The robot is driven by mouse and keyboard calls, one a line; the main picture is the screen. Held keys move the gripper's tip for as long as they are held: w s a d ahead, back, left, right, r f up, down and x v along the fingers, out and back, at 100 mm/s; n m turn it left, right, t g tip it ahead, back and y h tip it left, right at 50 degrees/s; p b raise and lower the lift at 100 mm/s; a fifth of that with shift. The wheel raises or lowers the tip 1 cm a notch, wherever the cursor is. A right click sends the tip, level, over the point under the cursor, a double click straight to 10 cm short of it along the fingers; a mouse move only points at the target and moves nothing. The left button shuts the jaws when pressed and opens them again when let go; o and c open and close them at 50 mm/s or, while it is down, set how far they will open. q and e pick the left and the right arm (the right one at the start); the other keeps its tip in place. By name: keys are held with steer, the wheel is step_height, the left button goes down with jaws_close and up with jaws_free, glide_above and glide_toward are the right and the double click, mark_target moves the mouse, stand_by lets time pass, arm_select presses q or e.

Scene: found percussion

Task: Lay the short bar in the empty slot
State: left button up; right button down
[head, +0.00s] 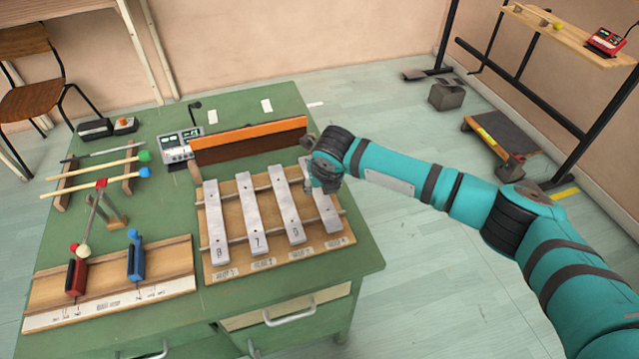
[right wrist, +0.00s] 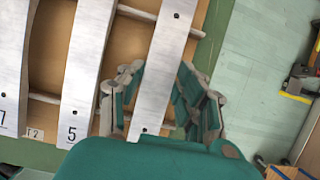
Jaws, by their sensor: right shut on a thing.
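A wooden rack (head: 262,264) on the green table carries pale metal bars across two rails. Three numbered bars lie side by side: bar 8 (head: 215,222), bar 7 (head: 251,218) and bar 5 (head: 286,204). The short bar (head: 326,212) is at the rightmost slot, roughly in line with the others. My right gripper (head: 324,178) is shut on it and hides part of its length. In the right wrist view the short bar (right wrist: 168,45) runs between my fingers (right wrist: 160,97), beside bar 5 (right wrist: 90,60). I cannot tell whether it touches the rails. My left gripper is not in view.
An orange-topped wooden board (head: 248,140) stands behind the rack. A tray with a red and a blue block (head: 180,262) lies to the left, with mallets (head: 100,177) on a stand behind it. The table's right edge is close to the rack; open floor lies beyond.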

steer(key=shift+f, duration=0.35)
stand_by(0.3)
steer(key=c, duration=0.8)
jaws_free()
